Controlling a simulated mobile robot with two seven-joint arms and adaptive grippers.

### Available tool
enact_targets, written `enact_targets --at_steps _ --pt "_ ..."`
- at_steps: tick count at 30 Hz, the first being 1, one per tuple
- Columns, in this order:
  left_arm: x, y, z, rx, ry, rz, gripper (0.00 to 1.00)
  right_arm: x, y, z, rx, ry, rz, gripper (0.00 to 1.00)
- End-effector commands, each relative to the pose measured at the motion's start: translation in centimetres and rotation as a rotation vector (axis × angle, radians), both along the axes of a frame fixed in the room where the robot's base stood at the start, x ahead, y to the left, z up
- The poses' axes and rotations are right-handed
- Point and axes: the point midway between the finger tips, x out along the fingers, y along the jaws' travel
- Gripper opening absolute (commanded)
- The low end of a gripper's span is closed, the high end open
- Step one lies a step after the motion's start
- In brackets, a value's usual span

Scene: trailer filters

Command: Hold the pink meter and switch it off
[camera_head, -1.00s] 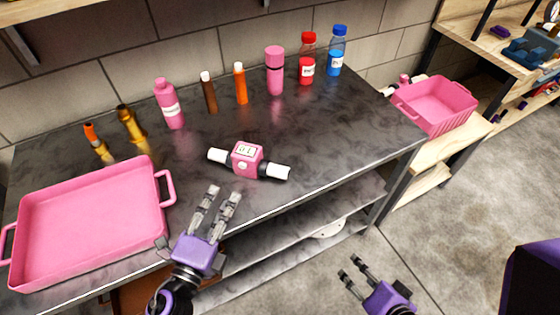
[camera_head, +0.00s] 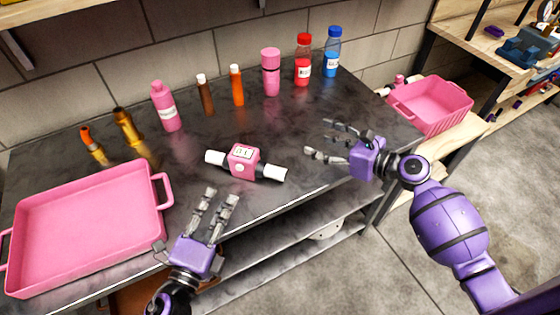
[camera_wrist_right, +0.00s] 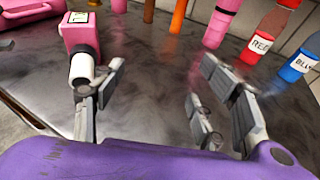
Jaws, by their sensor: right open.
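The pink meter (camera_head: 243,161) lies on the dark table, with a white-capped pipe end on each side and a small display on top. In the right wrist view the meter (camera_wrist_right: 81,36) is at the upper left, its near white end close to the left finger. My left gripper (camera_head: 217,198) is open and empty at the table's front edge, just in front of the meter. My right gripper (camera_head: 323,141) is open and empty over the right part of the table, fingers pointing left toward the meter, apart from it in the head view.
A pink tray (camera_head: 90,262) fills the table's left. Along the back stand a pink bottle (camera_head: 166,108), brown tube (camera_head: 205,97), orange tube (camera_head: 237,87), pink flask (camera_head: 271,75), red bottle (camera_head: 303,62) and blue bottle (camera_head: 332,54). A pink bin (camera_head: 432,106) stands right.

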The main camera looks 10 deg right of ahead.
Motion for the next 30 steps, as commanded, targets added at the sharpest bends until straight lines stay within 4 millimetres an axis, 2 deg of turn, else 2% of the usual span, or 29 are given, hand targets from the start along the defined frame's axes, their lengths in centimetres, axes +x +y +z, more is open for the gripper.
enact_targets --at_steps 1,3,6,9,14,24,30 --pt "0.0 0.0 0.0 0.0 0.0 0.0 0.31 -0.4 2.7 0.1 -0.01 0.009 0.072 0.66" --pt "0.0 0.0 0.0 0.0 0.0 0.0 0.31 -1.2 5.8 -0.2 -0.041 0.024 0.163 0.66" --pt "0.0 0.0 0.0 0.0 0.0 0.0 0.31 -2.3 9.1 -0.4 -0.085 0.041 0.268 0.66" --pt "0.0 0.0 0.0 0.0 0.0 0.0 0.31 -3.2 11.2 -0.7 -0.116 0.055 0.34 0.66" --pt "0.0 0.0 0.0 0.0 0.0 0.0 0.31 -3.6 12.9 -1.1 -0.138 0.066 0.384 0.66" --pt "0.0 0.0 0.0 0.0 0.0 0.0 0.31 -1.5 16.9 -3.0 -0.139 0.067 0.384 0.66" --pt "0.0 0.0 0.0 0.0 0.0 0.0 0.31 -0.7 18.4 -3.8 -0.141 0.066 0.383 0.66"
